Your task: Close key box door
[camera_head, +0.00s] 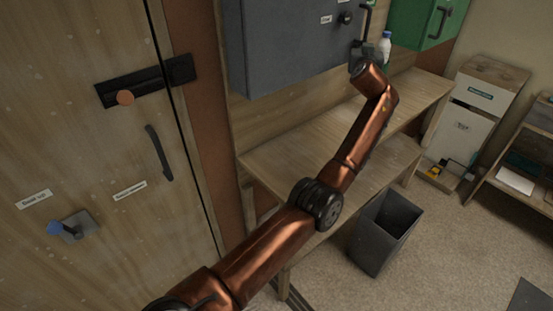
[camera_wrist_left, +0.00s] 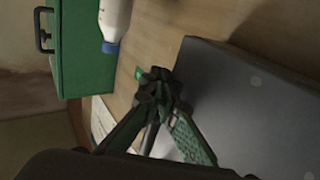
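A dark grey wall cabinet (camera_head: 290,45), likely the key box, hangs above a wooden bench. Its front bears a small label, a black knob (camera_head: 345,18) and a dark upright handle (camera_head: 367,18) near its right edge. I cannot tell how far its door stands open. My left gripper (camera_head: 363,50) is at the cabinet's lower right, just below the handle; contact is unclear. In the left wrist view its fingertips (camera_wrist_left: 157,88) come together beside the grey panel (camera_wrist_left: 250,110), with nothing clearly held. My right gripper is out of view.
A green box (camera_head: 425,22) hangs to the right. A white bottle with a blue cap (camera_head: 385,45) stands close to my left gripper. A bin (camera_head: 385,230) stands on the floor before the bench (camera_head: 300,140). A wooden door (camera_head: 80,150) fills the left.

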